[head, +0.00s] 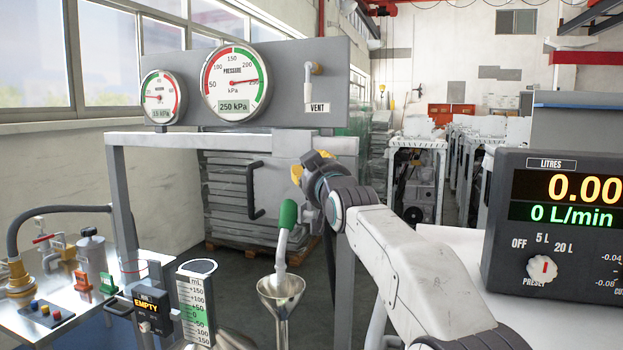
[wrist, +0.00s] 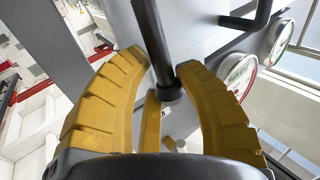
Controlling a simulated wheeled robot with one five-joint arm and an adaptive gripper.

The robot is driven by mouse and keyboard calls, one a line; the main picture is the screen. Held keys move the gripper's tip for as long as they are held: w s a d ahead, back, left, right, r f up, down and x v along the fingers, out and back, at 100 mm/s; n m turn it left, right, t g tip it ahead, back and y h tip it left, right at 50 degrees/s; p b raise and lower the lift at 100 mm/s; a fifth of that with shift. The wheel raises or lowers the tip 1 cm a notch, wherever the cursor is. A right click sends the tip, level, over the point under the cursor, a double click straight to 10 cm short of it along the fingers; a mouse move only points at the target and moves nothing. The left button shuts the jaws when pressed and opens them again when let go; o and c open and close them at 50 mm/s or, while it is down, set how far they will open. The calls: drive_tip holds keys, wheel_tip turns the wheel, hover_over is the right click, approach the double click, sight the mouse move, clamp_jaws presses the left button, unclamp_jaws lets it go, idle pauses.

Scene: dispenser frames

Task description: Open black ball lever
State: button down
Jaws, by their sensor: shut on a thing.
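The black lever (wrist: 152,45) shows in the wrist view as a dark rod ending in a round black piece (wrist: 171,94) between my gripper's yellow fingers. My gripper (wrist: 162,62) is shut on this lever, with one finger on each side of it. In the head view my gripper (head: 308,163) is at the right part of the grey panel box (head: 285,160), under the gauge board. The lever is hidden there behind my gripper and wrist.
A black bar handle (head: 254,190) is on the box, left of my gripper. A green-tipped spout (head: 287,215) stands above a metal funnel (head: 281,288) just below. Pressure gauges (head: 236,82) sit above. A litre display (head: 560,215) stands at right; a fittings bench (head: 60,310) at left.

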drive_tip(key=shift+s+a+f+n+t+y+b, duration=0.25)
drive_tip(key=shift+s+n+t+b, duration=0.2)
drive_tip(key=shift+b, duration=0.85)
drive_tip(key=shift+s+a+f+n+t+y+b, duration=0.15)
drive_tip(key=shift+s+n+t+b, duration=0.3)
drive_tip(key=shift+b, duration=0.9)
drive_tip(key=shift+s+a+f+n+t+y+b, duration=0.2)
drive_tip(key=shift+s+a+n+t+b, duration=0.25)
drive_tip(key=shift+b, duration=0.85)
drive_tip(key=shift+s+d+r, duration=0.1)
drive_tip(key=shift+d, duration=0.05)
drive_tip(key=c, duration=1.1)
unclamp_jaws()
drive_tip(key=shift+o, duration=0.4)
drive_tip(key=shift+r, duration=0.1)
drive_tip(key=shift+s, duration=0.1)
drive_tip(key=v, duration=1.2)
